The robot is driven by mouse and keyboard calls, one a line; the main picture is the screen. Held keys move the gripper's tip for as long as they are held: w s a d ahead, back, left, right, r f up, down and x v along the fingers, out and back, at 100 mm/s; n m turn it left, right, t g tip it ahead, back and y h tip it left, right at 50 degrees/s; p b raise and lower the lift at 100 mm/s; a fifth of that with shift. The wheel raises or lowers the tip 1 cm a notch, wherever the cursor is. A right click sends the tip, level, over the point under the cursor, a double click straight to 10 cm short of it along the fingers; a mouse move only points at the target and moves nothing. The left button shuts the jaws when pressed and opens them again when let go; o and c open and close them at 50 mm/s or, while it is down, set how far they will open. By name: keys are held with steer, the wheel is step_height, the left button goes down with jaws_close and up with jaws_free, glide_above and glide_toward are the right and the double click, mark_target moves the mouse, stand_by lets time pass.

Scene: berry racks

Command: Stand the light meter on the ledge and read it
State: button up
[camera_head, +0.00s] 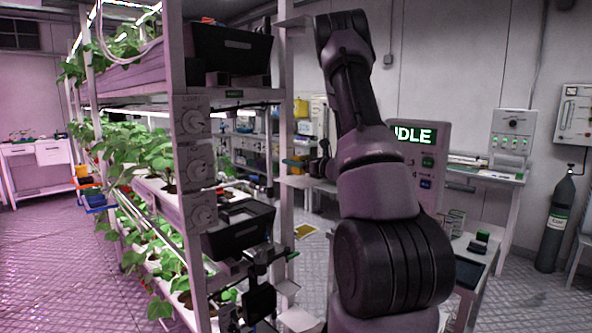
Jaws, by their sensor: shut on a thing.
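My gripper (321,167) is small and dark in this view, beyond my raised arm and just right of the rack's white post. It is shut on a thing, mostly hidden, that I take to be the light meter. A small teal piece (294,162) shows just left of the gripper; I cannot tell whether it is part of the meter. A pale ledge (302,182) sticks out from the post just below the gripper. I cannot tell whether the held thing touches it. No reading is visible.
The plant rack (180,220) with dials and black bins fills the left. A panel reading "IDLE" (432,160) stands behind my arm at right. A gas cylinder (557,225) stands at far right. Open floor (530,295) shows at lower right.

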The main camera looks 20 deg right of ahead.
mark_target(296, 180)
step_height(296, 180, down, 3)
steer(key=shift+r, duration=0.15)
steer(key=shift+f, duration=0.3)
steer(key=shift+s+a+f, duration=0.1)
steer(key=shift+s+f, duration=0.1)
steer(key=shift+f, duration=0.2)
steer(key=o, duration=1.5)
steer(key=shift+f, duration=0.1)
steer(key=shift+r, duration=0.55)
steer(key=v, duration=0.7)
steer(key=shift+r, duration=0.3)
